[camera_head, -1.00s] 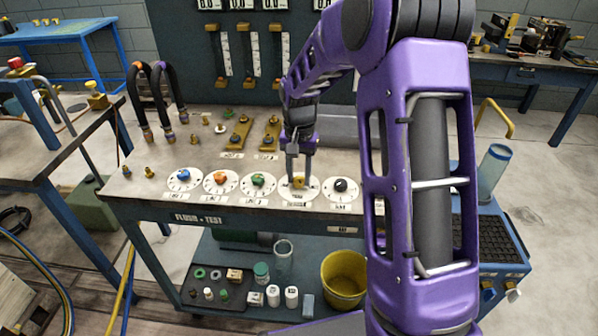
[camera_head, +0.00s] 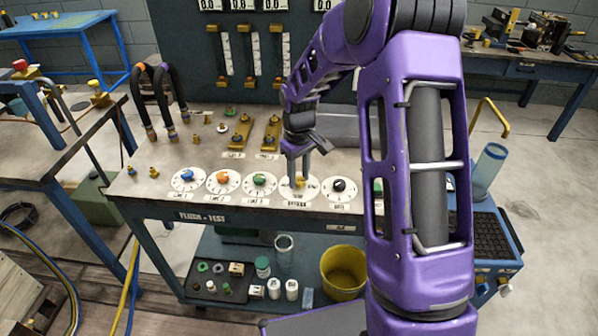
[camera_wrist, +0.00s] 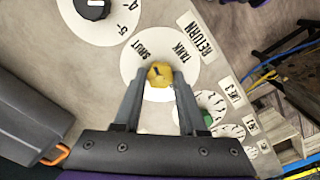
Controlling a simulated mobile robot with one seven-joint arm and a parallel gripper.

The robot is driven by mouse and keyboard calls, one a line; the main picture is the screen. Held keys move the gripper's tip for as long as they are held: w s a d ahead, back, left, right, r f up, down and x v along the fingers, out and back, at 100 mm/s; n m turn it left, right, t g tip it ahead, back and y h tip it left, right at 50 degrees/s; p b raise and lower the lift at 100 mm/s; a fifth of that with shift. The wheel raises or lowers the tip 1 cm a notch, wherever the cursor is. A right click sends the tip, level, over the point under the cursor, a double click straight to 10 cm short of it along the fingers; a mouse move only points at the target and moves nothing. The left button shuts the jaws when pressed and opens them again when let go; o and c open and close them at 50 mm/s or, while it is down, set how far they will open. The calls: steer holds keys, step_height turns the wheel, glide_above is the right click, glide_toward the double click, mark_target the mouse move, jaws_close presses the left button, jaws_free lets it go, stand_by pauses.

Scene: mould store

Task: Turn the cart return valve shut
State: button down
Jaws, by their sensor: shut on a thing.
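The return valve is a small yellow knob (camera_head: 299,182) on a white round dial, fourth from the left in the row on the bench. In the wrist view the knob (camera_wrist: 160,74) sits on its dial (camera_wrist: 140,62), marked SHUT and TANK, with a RETURN label beside it. A dark mark shows on the knob's top, but I cannot tell exactly which word it points to. My gripper (camera_head: 297,172) points down from above and is shut on the knob; in the wrist view its two fingers (camera_wrist: 158,78) hold opposite sides. The fingers hide part of the dial.
Blue (camera_head: 186,175), orange (camera_head: 222,177) and green (camera_head: 259,179) knobs stand left of the return valve. A black knob (camera_head: 339,185) stands close on its right. Dark looped hoses (camera_head: 160,100) rise at the bench's left. A yellow bucket (camera_head: 343,270) sits on the lower shelf.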

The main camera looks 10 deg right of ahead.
mark_target(299, 179)
steer(key=shift+n+p, duration=0.55)
steer(key=shift+n, duration=1.25)
steer(key=shift+c, duration=2.3)
jaws_free()
step_height(299, 179, up, 18)
steer(key=p, duration=0.1)
steer(key=shift+f+p, duration=0.25)
steer(key=shift+p, duration=0.05)
